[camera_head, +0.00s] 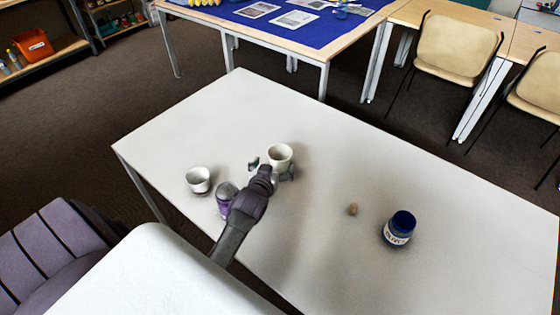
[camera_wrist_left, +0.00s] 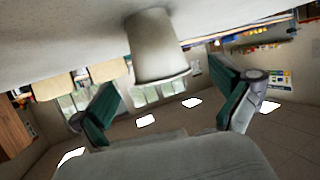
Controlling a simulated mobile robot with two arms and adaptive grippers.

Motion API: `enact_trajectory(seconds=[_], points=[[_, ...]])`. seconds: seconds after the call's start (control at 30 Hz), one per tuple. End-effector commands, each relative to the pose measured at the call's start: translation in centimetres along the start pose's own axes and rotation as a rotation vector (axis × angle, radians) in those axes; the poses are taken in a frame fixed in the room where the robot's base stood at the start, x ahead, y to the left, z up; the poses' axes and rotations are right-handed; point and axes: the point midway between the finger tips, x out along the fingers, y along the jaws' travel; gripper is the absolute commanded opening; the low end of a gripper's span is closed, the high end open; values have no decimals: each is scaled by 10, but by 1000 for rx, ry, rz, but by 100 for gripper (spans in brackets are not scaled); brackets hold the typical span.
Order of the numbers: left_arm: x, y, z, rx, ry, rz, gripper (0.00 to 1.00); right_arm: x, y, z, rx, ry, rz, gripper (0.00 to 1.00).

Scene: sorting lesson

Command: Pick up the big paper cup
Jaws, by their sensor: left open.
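The big paper cup (camera_head: 280,153) is white and stands on the white table near its middle. A smaller white cup (camera_head: 198,180) stands to its left. My left gripper (camera_head: 271,169) is open at the near side of the big cup, its fingers spread to either side. In the left wrist view, which looks upside down, the big cup (camera_wrist_left: 158,45) shows ahead, across the gap between the two green open fingers (camera_wrist_left: 166,82). Nothing is clamped between them. My right gripper is out of view.
A purple-labelled jar (camera_head: 225,197) stands close beside my left arm, partly hidden. A dark blue jar (camera_head: 399,229) and a small brown object (camera_head: 352,209) are on the right half of the table (camera_head: 450,270). The far right of the table is clear.

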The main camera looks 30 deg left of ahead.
Motion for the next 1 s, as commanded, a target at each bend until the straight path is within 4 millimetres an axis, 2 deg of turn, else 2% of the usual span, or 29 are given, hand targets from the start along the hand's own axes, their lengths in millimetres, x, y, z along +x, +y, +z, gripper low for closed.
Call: enact_trajectory(seconds=[0.17, 0.5, 0.77, 0.8, 1.0], points=[[12, 0, -2, 0, 2, 0, 100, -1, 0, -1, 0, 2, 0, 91], [56, 3, -3, 0, 0, 0, 100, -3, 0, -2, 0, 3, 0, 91], [59, 3, -3, 0, 1, 0, 100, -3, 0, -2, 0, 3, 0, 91], [59, 3, -3, 0, 1, 0, 98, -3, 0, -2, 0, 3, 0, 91], [59, 3, -3, 0, 0, 0, 65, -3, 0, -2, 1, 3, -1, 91]])
